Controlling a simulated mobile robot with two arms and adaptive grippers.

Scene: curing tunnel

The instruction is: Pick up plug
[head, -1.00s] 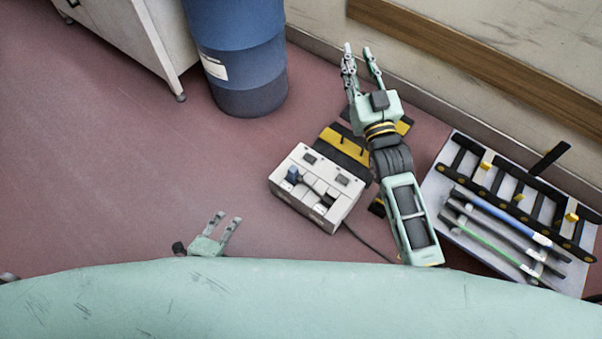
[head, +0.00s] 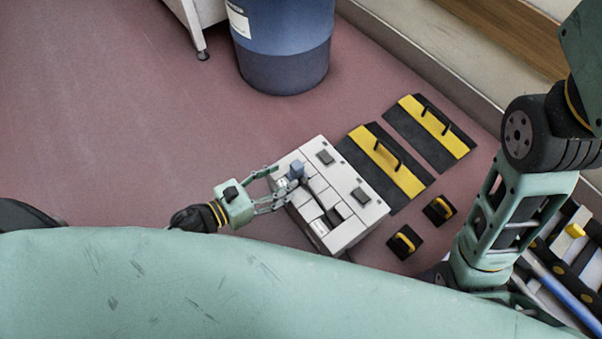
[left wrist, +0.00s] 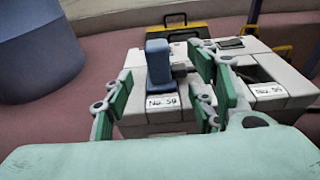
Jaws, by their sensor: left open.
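The blue plug (head: 296,169) stands upright in the white block unit (head: 345,228), near its left side. In the left wrist view the plug (left wrist: 158,62) rises from a dark slot above a numbered label, between my finger lines. My left gripper (head: 280,187) is open at the left edge of the unit, its fingers pointing right toward the plug. In the left wrist view the gripper (left wrist: 161,75) has one finger left and one right of the plug; contact cannot be told. My right arm shows at the right, but its gripper is out of view.
Black-and-yellow handled plates (head: 387,163) lie behind the unit, with small handled blocks (head: 405,242) right of it. A blue barrel (head: 282,62) stands at the back. A rack with rods (head: 570,290) is at the lower right. The floor at left is clear.

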